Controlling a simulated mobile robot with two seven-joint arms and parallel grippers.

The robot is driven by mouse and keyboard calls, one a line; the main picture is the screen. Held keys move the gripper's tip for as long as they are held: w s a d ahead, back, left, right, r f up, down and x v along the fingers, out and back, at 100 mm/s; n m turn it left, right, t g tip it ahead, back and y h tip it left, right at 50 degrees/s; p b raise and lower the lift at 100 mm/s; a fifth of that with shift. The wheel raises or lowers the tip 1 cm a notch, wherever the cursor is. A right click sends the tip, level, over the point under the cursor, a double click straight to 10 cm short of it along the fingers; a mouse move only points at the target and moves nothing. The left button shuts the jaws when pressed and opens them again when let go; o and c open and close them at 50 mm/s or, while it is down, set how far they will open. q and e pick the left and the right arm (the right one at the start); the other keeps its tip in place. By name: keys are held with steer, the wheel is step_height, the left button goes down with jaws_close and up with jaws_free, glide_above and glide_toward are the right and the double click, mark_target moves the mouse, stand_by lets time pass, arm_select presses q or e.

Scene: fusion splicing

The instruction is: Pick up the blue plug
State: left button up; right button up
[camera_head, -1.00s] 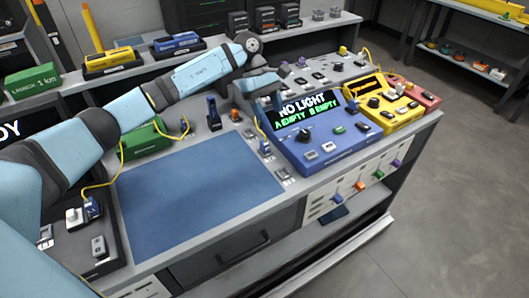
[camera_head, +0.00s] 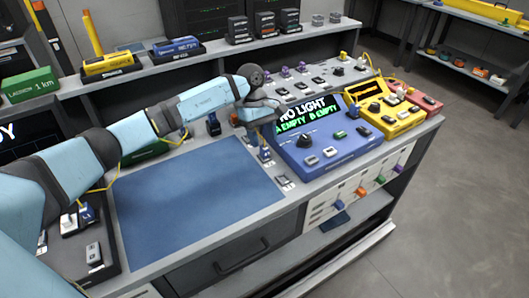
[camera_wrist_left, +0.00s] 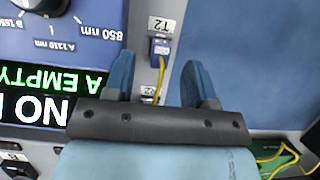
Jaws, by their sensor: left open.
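A small blue plug (camera_head: 265,152) stands at the right edge of the blue mat, beside the blue test device. In the left wrist view the blue plug (camera_wrist_left: 160,47) sits below a "T2" label, with a yellow fibre leading from it. My left gripper (camera_head: 264,134) is just above it in the head view. In the left wrist view the left gripper (camera_wrist_left: 158,70) has its blue fingers apart, one on each side of the plug's line, with nothing between them held. Whether the fingers reach down to the plug's height I cannot tell. My right gripper is not in view.
The blue device (camera_head: 335,148) reads "NO LIGHT" and stands close to the right of the gripper. A yellow device (camera_head: 395,115) is beyond it. The blue mat (camera_head: 190,200) is bare. Another blue plug (camera_head: 87,212) is at the far left.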

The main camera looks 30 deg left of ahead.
mark_target(264, 147)
arm_select(q)
steer(key=x, duration=0.3)
steer(key=shift+a+f, duration=0.1)
steer(key=shift+f, duration=0.25)
jaws_close()
steer(key=shift+r, duration=0.1)
step_height(264, 147, up, 20)
steer(key=p, duration=0.1)
stand_by(0.3)
steer(key=c, duration=0.8)
jaws_free()
jaws_close()
